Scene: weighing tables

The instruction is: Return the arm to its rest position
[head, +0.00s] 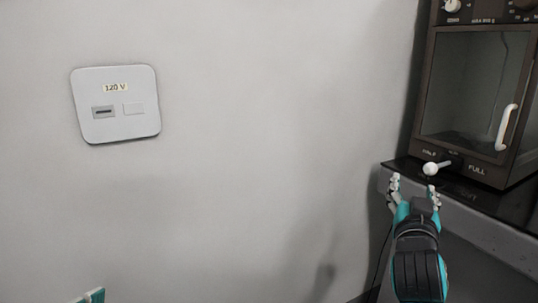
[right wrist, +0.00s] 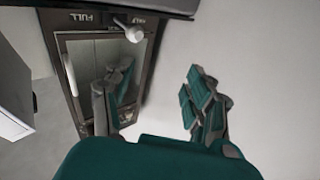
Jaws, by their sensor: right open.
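My right gripper (head: 413,184) is teal and grey, at the lower right of the head view. Its two fingers are spread, with nothing seen between them. The fingertips are just below a white-knobbed lever (head: 432,168); I cannot tell whether they touch it or the ledge. In the right wrist view the open fingers (right wrist: 158,98) show with the lever (right wrist: 133,33) beyond them. A small teal part of my left arm or gripper (head: 92,296) shows at the bottom left edge of the head view; the remainder is out of frame.
A dark cabinet with a glass door (head: 470,85) and white handle (head: 507,127) stands on a black ledge (head: 400,169) at the right. A 120 V wall plate (head: 118,120) is at the left. The wall (head: 260,130) between them is bare, with free room before it.

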